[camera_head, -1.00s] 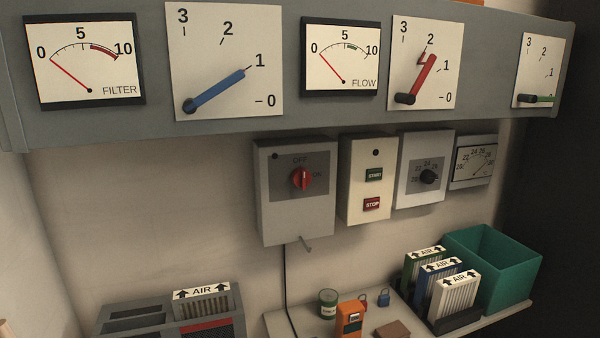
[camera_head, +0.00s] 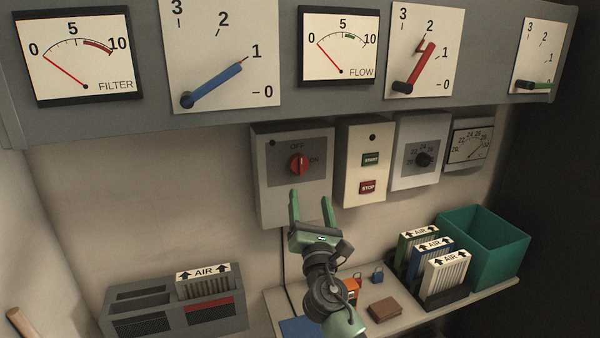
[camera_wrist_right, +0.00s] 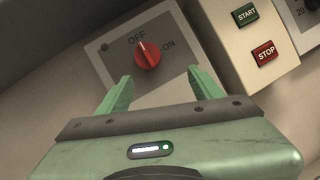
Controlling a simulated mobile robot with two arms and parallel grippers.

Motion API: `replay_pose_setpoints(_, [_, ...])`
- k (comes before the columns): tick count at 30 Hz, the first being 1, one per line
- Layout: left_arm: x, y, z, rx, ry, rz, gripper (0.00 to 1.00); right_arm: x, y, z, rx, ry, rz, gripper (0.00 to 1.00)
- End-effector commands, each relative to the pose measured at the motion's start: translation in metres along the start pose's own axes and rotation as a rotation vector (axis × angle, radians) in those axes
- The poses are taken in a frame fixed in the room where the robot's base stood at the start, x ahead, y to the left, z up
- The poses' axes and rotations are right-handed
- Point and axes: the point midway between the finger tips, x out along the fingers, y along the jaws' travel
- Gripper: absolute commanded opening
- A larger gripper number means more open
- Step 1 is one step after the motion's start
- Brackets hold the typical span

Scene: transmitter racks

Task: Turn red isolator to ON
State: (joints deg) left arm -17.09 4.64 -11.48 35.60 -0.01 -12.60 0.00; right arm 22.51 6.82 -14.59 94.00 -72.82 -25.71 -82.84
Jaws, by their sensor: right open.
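The red isolator knob (camera_head: 298,164) sits on a grey wall box (camera_head: 292,205) with OFF above it and ON to its right. The knob's grip stands upright, towards OFF. In the right wrist view the knob (camera_wrist_right: 147,54) shows beyond the fingers, its mark towards OFF. My right gripper (camera_head: 310,198) is open and empty, just below the knob, with its green fingers pointing up at the box. In the right wrist view the fingers (camera_wrist_right: 161,82) are spread to either side below the knob, apart from it. My left gripper is not in view.
A START/STOP box (camera_head: 364,190) and a dial box (camera_head: 421,178) hang right of the isolator. A gauge panel (camera_head: 150,112) overhangs above. Below are a shelf with AIR filters (camera_head: 445,275), a teal bin (camera_head: 500,225) and a grey filter rack (camera_head: 215,322).

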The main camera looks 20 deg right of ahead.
Motion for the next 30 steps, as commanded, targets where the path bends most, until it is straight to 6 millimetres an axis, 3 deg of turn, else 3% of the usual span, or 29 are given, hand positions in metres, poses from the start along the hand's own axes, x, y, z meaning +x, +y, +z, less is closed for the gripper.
replay_pose_setpoints(4, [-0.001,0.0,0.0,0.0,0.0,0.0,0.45,0.017,0.017,0.007,-0.126,-0.026,0.056,0.66])
replay_pose_setpoints(18, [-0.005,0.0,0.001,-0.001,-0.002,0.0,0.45,0.082,0.02,0.008,-0.127,-0.026,0.054,0.66])
replay_pose_setpoints(30, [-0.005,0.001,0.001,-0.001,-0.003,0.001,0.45,0.09,0.021,0.008,-0.124,-0.025,0.054,0.63])
